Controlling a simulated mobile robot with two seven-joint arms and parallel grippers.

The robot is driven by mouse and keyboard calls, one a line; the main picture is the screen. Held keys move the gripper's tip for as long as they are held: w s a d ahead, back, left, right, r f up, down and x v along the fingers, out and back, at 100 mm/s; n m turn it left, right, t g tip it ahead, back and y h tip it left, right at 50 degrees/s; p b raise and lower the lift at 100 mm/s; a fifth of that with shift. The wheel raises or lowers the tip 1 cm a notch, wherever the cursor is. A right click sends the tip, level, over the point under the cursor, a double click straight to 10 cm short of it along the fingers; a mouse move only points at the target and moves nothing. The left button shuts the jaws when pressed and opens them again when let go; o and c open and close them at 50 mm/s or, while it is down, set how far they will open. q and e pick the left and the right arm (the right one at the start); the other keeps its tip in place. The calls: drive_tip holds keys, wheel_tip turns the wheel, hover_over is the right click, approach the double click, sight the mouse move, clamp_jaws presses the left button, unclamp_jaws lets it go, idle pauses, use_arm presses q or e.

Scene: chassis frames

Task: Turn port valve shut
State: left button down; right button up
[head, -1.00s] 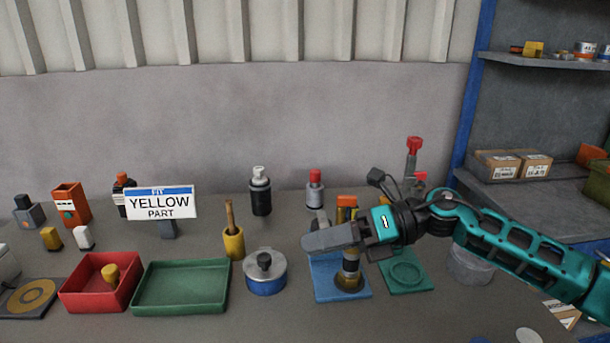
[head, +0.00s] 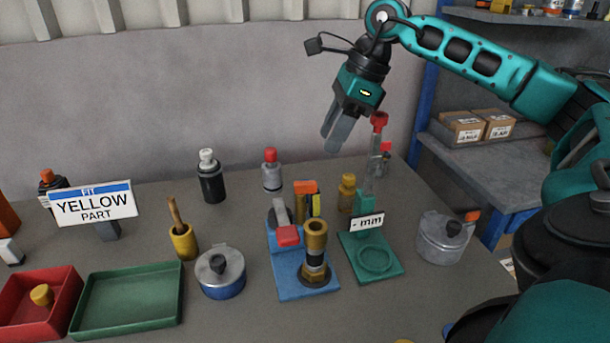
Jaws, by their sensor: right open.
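My right gripper (head: 334,140) hangs in the air above the back of the table, fingers pointing down, open and empty. My left gripper is out of view. A blue base plate (head: 308,290) on the table holds an upright brass and black fitting (head: 315,250) and a grey lever with a red end (head: 288,235). An orange-topped block (head: 304,188) with a yellow part stands just behind. Nothing in view is labelled as the port valve, so I cannot tell for certain which part it is. The gripper is well above all these and touches none.
A green gauge stand (head: 375,253) with a "mm" sign stands right of the blue plate. A lidded grey pot (head: 440,245) is further right. A blue pot (head: 222,280), a green tray (head: 130,300), a red tray (head: 62,305) and a "FIT YELLOW PART" sign (head: 93,204) are left.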

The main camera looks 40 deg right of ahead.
sight(307, 182)
drive_tip(key=x, duration=1)
drive_tip(key=shift+w+a+f, duration=0.15)
drive_tip(key=shift+f, duration=0.1)
clamp_jaws()
